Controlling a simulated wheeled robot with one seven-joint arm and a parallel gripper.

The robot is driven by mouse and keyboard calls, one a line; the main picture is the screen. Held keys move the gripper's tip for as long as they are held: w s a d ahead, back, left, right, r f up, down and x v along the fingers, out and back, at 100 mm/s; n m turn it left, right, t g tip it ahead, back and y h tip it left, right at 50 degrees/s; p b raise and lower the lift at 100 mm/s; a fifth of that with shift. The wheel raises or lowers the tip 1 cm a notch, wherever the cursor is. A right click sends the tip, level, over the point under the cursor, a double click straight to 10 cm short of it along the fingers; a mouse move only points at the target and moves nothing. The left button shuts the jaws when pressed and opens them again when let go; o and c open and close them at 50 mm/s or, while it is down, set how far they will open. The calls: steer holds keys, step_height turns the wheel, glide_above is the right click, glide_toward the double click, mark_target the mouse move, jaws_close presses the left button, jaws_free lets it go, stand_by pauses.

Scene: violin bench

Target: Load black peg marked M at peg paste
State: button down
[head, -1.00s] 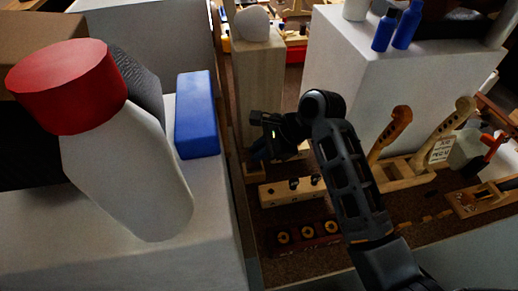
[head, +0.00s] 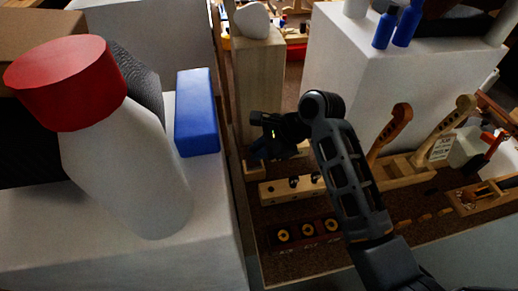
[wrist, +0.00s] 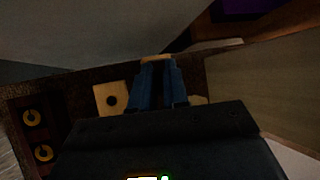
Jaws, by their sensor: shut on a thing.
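My gripper (head: 262,150) points down beside the left end of a pale wooden peg rack (head: 270,195). In the wrist view its blue fingers (wrist: 160,85) are close together. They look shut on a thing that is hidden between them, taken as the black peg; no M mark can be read. A small wooden block (head: 254,169) stands just under and left of the fingers in the head view; whether it is the peg paste I cannot tell. Dark pegs (head: 294,183) sit in the rack. In the wrist view the rack's end (wrist: 112,98) shows one dark round spot.
A dark red strip with yellow rings (head: 307,229) lies in front of the rack. A tall wooden post (head: 258,90) stands close behind my gripper. A white bench with a blue block (head: 197,112) and a red-capped bottle (head: 125,170) is at left. Violin necks (head: 392,130) stand at right.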

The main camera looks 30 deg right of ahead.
step_height(320, 180, up, 3)
steer(key=p, duration=0.3)
steer(key=shift+f, duration=0.1)
steer(key=shift+r, duration=2.1)
